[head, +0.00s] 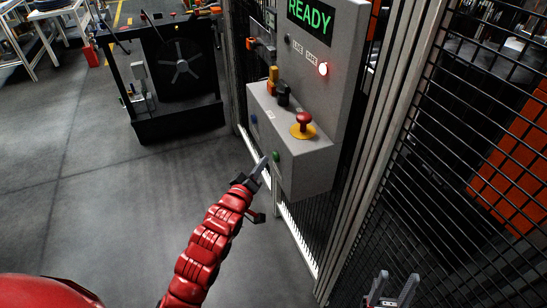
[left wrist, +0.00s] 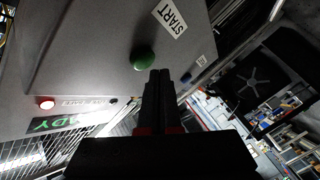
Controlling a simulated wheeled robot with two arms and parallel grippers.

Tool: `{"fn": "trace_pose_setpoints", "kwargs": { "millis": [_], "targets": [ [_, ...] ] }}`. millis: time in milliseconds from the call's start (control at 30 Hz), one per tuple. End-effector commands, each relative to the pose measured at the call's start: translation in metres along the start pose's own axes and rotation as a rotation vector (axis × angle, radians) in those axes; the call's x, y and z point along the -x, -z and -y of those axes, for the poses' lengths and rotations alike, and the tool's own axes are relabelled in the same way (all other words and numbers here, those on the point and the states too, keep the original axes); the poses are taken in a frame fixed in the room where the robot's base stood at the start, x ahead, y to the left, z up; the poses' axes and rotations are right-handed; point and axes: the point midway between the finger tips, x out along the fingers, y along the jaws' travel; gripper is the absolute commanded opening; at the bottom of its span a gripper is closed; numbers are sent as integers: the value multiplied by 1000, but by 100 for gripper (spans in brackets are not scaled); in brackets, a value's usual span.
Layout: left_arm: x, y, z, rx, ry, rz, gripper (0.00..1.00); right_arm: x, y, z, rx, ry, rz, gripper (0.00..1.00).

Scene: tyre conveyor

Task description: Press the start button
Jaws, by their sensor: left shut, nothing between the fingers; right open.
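The green start button (head: 276,156) sits low on the front face of the grey control box (head: 310,172). In the left wrist view the green button (left wrist: 143,59) shows near the START label (left wrist: 170,17). My left gripper (head: 264,162) is shut and empty, its fingertips close beside the button in the head view. In the left wrist view the left gripper (left wrist: 160,75) has its tips just below and right of the button; I cannot tell whether they touch it. My right gripper (head: 396,287) is open and empty at the bottom edge of the head view.
A red mushroom button on a yellow base (head: 303,125) tops the box. A blue button (head: 254,119) is on its front face. The panel's READY display (head: 310,17) is lit green. Black mesh fence (head: 450,150) stands right. A black machine (head: 175,75) stands behind; the floor between is clear.

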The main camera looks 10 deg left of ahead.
Motion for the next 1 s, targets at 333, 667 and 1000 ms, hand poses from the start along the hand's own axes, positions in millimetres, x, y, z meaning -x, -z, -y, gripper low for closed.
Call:
{"fn": "trace_pose_setpoints", "kwargs": {
  "millis": [333,667,1000],
  "targets": [
    [0,0,0,0,0,0,0,0,0,0,0,0,0,50],
    [0,0,0,0,0,0,0,0,0,0,0,0,0,50],
    [-6,-4,-5,-1,-2,-1,0,4,-1,0,0,0,0,50]
  ]
}}
